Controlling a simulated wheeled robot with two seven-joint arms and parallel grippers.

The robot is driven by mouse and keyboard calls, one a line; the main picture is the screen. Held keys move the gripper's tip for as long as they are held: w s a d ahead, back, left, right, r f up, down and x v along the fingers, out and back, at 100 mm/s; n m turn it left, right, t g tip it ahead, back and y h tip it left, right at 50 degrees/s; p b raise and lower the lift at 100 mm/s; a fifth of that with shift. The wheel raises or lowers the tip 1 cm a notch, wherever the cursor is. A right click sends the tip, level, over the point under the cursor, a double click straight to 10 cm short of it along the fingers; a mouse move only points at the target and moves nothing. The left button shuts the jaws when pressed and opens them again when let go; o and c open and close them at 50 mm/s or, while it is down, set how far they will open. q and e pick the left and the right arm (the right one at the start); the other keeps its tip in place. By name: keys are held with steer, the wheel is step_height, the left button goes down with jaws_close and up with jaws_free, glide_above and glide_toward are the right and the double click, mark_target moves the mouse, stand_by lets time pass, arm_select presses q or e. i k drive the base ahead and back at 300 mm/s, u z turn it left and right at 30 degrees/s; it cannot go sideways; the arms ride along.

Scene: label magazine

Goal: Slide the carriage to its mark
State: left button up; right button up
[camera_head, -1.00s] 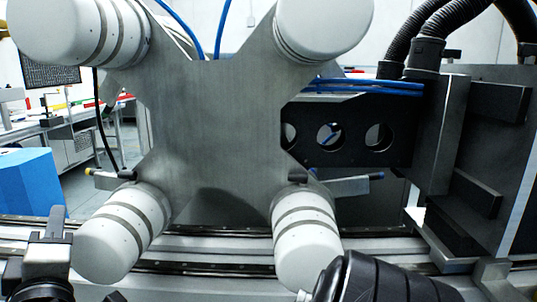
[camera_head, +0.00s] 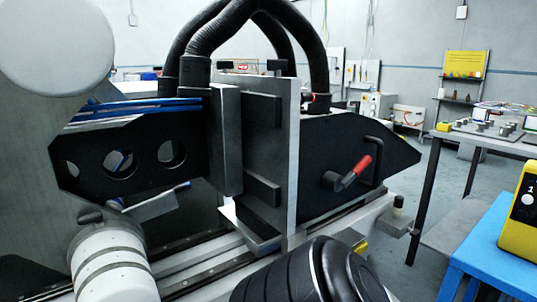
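What looks like the carriage is an upright grey plate (camera_head: 291,165) with a black wedge-shaped bracket (camera_head: 325,150) on its right side, standing over the rails (camera_head: 195,262). A red-tipped lever (camera_head: 353,173) and a black bar handle sit on the bracket. Black hoses (camera_head: 240,12) arch over the top. A black ribbed part of my own arm is at the bottom centre. Neither gripper's fingers show in this view.
A large grey plate with white cylinders (camera_head: 108,262) fills the left side. A black holed bracket (camera_head: 135,155) lies beside the carriage. At right are a blue table (camera_head: 490,245) with a yellow device (camera_head: 522,220) and a grey table (camera_head: 475,133). Floor shows between.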

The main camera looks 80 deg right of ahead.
mark_target(252, 138)
steer(key=z, duration=1)
steer(key=k, duration=0.35)
steer(key=z, duration=0.1)
